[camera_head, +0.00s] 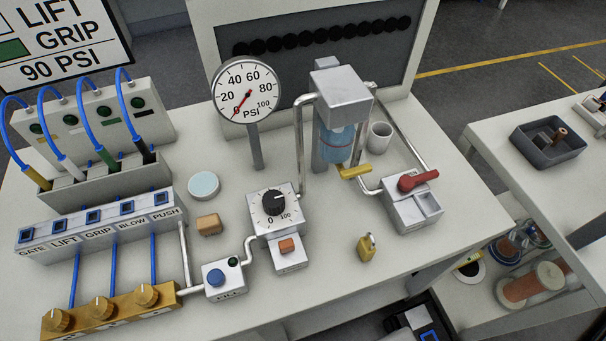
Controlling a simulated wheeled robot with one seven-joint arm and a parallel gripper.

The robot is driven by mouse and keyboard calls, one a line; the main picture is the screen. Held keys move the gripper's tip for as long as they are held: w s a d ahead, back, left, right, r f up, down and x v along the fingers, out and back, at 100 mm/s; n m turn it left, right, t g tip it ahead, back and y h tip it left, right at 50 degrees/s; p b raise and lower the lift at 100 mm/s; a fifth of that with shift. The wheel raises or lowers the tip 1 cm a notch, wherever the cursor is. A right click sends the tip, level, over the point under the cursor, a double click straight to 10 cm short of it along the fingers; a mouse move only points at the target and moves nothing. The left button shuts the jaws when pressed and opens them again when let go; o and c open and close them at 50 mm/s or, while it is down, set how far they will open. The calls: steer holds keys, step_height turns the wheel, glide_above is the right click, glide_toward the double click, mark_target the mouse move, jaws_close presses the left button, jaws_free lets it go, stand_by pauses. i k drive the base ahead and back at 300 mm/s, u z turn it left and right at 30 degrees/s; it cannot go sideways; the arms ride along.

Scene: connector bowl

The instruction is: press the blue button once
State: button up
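A round blue button (216,277) sits on top of a small white box (222,281) near the front middle of the white table. A small dark green round part shows on the same box, just right of and behind the button. The label on the box's front face is too small to read surely. Nothing covers the button. A grey pipe runs from the box up to the dial unit, and another joins it to the brass block on the left. My gripper is not seen in this view.
A dial (274,202), a pressure gauge (246,91), a brass block with knobs (110,312) and a labelled valve row (100,225) surround the button box. A tan block (209,225), a light-blue disc (204,185) and a padlock (367,248) lie loose. A second table (500,150) stands right.

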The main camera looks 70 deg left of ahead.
mark_target(215, 278)
steer(key=u, duration=1.95)
steer(key=k, duration=0.2)
steer(key=u, duration=1.45)
